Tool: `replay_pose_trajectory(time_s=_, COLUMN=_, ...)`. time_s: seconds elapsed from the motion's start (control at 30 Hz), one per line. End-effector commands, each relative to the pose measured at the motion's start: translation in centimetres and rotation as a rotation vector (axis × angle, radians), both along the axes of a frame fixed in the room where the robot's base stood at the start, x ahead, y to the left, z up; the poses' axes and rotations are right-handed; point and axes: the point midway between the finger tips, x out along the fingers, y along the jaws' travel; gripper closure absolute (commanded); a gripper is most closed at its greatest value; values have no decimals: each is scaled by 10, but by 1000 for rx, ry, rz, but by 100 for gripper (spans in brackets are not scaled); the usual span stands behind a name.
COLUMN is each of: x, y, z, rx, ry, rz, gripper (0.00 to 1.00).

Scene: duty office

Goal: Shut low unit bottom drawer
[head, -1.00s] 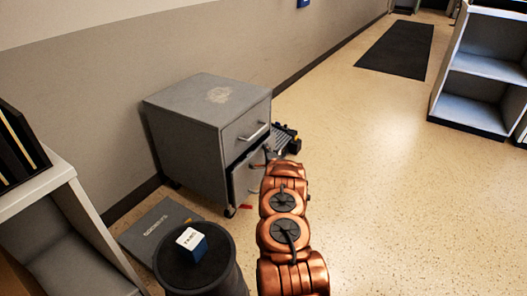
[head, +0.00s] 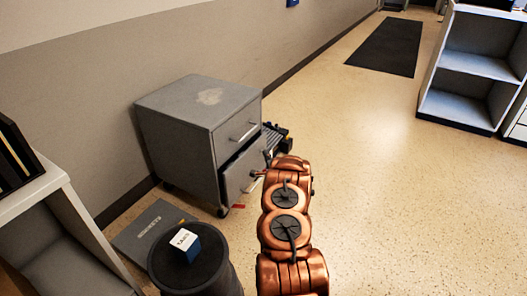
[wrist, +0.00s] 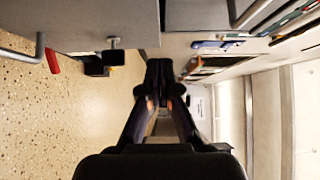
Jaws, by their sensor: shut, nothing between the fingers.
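The low unit (head: 172,130) is a grey two-drawer cabinet on casters against the wall. Its top drawer (head: 236,132) looks shut and has a bar handle. Its bottom drawer (head: 238,172) stands out from the body, open, and my wrist partly covers its right side. My gripper is at the bottom drawer's right side in the head view, its tips hard to make out. In the wrist view my gripper (wrist: 160,78) is shut and empty, with the fingers beside grey panels and several items lying in a compartment at right. I cannot tell whether the fingers touch the drawer.
A black bin (head: 190,270) with a blue-and-white box (head: 185,243) on top stands in front left. Floor to the right is open, up to shelves (head: 475,75).

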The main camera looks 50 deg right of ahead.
Motion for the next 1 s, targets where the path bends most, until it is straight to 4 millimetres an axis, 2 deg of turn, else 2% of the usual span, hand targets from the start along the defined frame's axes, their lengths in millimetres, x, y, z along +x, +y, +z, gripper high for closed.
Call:
replay_pose_trajectory(time_s=0.3, x=-36, y=22, z=0, rx=6, ry=2, rz=-1, gripper=100)
replay_pose_trajectory(time_s=0.5, x=-51, y=31, z=0, rx=2, ry=2, rz=2, gripper=100)
replay_pose_trajectory(time_s=0.77, x=-51, y=31, z=6, rx=-9, ry=-37, rz=56, gripper=100)
replay_pose_trajectory(time_s=1.0, x=-43, y=32, z=28, rx=-40, ry=-140, rz=338, gripper=100)
